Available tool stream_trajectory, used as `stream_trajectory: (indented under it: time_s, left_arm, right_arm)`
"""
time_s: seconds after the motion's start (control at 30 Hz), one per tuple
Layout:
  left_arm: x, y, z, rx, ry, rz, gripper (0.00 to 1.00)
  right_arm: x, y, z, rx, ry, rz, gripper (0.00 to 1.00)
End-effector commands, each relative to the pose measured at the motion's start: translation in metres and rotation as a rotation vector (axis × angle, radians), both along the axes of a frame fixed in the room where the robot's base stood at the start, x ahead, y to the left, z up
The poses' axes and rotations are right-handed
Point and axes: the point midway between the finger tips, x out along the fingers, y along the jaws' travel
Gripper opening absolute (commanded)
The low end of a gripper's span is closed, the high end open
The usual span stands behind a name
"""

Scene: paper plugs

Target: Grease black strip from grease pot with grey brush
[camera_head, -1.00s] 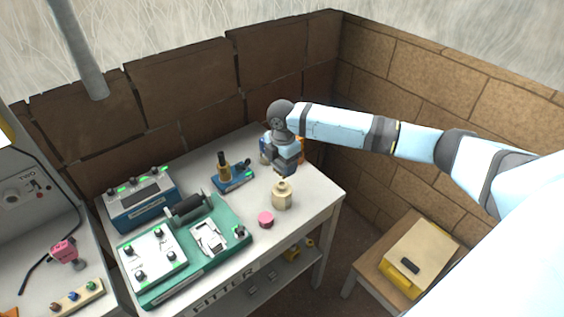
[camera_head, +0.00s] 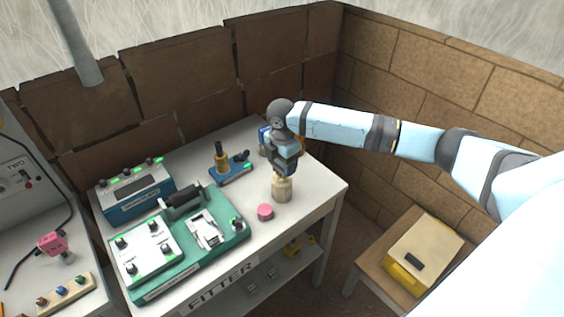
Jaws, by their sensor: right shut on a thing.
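My right gripper (camera_head: 281,173) points down at the top of a cream pot (camera_head: 281,191) on the white table. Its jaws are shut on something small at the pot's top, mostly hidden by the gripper. I cannot tell whether that is a brush or part of the pot. The pot stands upright. A round pink tub or lid (camera_head: 265,212) lies just left of it. No grey brush shows clearly. A black bar (camera_head: 187,200) sits on the green machine, and a small black piece (camera_head: 414,261) lies on a yellow box; I cannot tell which is the strip. My left gripper is out of view.
The green machine (camera_head: 172,276) with switch panels fills the table's front left. A blue console (camera_head: 137,200) and a blue stand (camera_head: 231,173) with a brass-coloured post are behind it. The yellow box (camera_head: 400,278) is on a stool at right. Brick walls close off the back.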

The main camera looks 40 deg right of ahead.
Motion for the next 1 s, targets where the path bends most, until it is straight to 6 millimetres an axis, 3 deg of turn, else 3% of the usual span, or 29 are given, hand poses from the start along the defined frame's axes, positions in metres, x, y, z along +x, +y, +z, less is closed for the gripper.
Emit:
stream_trajectory:
  time_s: [1.0]
  left_arm:
    - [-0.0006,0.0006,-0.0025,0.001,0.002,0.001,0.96]
  right_arm:
    - [0.0002,0.0001,-0.0093,0.0,-0.001,0.0,0.44]
